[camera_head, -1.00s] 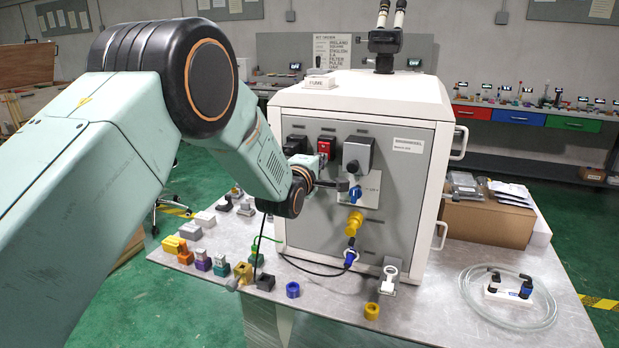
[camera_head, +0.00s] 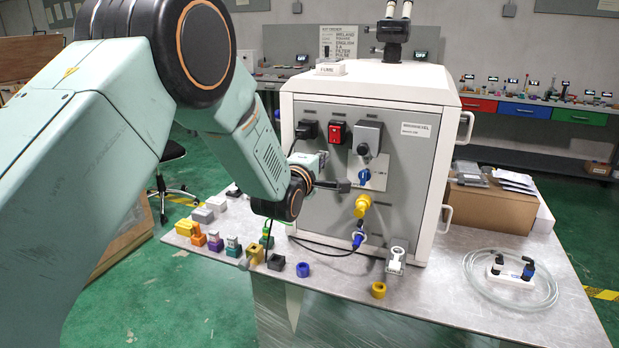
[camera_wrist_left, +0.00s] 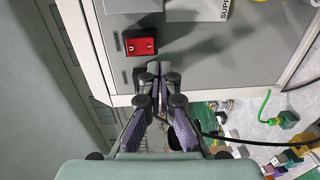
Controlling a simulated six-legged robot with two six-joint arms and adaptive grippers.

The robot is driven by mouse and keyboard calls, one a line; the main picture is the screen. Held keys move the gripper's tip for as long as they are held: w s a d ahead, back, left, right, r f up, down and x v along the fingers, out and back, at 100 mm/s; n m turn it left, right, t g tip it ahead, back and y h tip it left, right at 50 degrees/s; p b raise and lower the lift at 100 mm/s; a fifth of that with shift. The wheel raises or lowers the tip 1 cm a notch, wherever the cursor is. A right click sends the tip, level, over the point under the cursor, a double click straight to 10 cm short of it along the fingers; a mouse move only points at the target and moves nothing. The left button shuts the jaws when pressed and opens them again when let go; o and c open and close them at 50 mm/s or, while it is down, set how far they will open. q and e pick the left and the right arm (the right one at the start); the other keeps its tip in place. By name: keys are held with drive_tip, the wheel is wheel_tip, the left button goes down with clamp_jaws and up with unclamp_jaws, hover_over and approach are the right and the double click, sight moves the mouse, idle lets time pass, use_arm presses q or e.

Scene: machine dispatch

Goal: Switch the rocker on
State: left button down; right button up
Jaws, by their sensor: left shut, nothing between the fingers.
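The red rocker switch (camera_head: 336,132) sits in a black frame on the upper part of the grey machine front panel (camera_head: 415,185). In the left wrist view the rocker (camera_wrist_left: 140,46) shows unobstructed, just beyond the fingertips and slightly to their left. My left gripper (camera_head: 343,186) is in front of the panel, below the rocker and apart from it. The wrist view shows its fingers (camera_wrist_left: 158,70) closed together and empty. The rocker's on or off position is too small to tell. My right gripper is not in view.
A grey box with a round black knob (camera_head: 367,140) is right of the rocker, and a black plug (camera_head: 306,130) is left of it. A blue knob (camera_head: 364,176) and yellow connector (camera_head: 362,205) are lower. Several small coloured parts lie along the table's front left.

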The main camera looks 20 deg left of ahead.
use_arm(q)
drive_tip(key=s+f, duration=0.1)
drive_tip(key=s, duration=0.5)
drive_tip(key=shift+b, duration=0.4)
drive_tip(key=shift+a+f, duration=0.1)
drive_tip(key=shift+a, duration=0.15)
drive_tip(key=shift+s, duration=0.1)
